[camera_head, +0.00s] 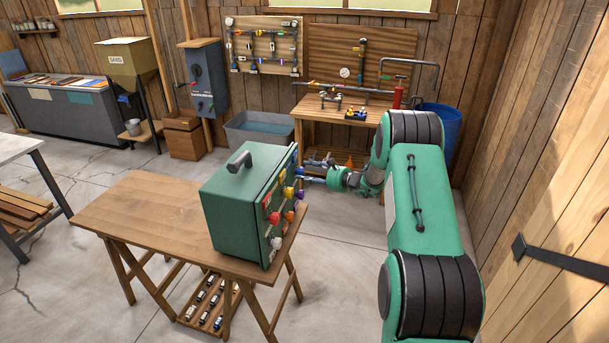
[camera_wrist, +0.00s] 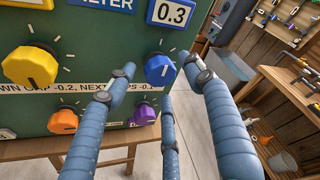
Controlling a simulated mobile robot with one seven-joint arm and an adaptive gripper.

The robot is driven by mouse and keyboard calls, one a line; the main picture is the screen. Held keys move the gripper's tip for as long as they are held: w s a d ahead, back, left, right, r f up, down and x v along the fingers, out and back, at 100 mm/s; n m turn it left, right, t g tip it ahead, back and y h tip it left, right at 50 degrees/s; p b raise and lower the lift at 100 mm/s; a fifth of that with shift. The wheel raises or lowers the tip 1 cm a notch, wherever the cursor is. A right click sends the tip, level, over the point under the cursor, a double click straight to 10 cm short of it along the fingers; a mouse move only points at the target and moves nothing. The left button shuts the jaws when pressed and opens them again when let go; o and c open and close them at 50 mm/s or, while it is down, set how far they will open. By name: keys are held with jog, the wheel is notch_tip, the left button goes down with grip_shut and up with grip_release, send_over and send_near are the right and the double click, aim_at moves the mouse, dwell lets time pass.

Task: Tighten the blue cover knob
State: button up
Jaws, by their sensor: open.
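The blue cover knob (camera_wrist: 159,70) is on the right side of a dark green panel in the wrist view, below a 0.3 label. In the head view, this panel is the right face of a green case (camera_head: 228,207) on a wooden table; I cannot tell the blue knob apart from my blue fingers there. My gripper (camera_wrist: 161,76) is open, with blue fingers spread left, right and below the knob. Whether any finger touches it is unclear. In the head view my gripper (camera_head: 311,174) is at the case's far right edge.
Nearby are a yellow knob (camera_wrist: 30,66), an orange knob (camera_wrist: 63,121) and a purple knob (camera_wrist: 144,113). A red knob (camera_head: 273,217) also shows on the case. The case stands on a wooden table (camera_head: 135,208). A workbench (camera_head: 323,105) stands behind.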

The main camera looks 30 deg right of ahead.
jog(key=shift+x, duration=0.8)
jog(key=c, duration=1.1)
jog(key=shift+r, duration=0.15)
jog(key=shift+r+m+p, duration=0.1)
jog(key=shift+m+p, duration=0.3)
jog(key=shift+p, duration=0.25)
jog(key=m+p, duration=0.1)
jog(key=m+g+p, duration=0.1)
jog(key=shift+w+d+r+g+y+p, duration=0.1)
jog(key=shift+d+r+g+y+p, duration=0.1)
jog(key=shift+g+y+p, duration=0.15)
jog(key=m+g+y+p, duration=0.1)
jog(key=m+g+p, duration=0.1)
jog(key=m+p, duration=0.1)
jog(key=shift+w+d+f+p, duration=0.1)
jog(key=shift+d+p, duration=0.05)
jog(key=shift+p, duration=0.4)
jog(key=shift+m, duration=0.3)
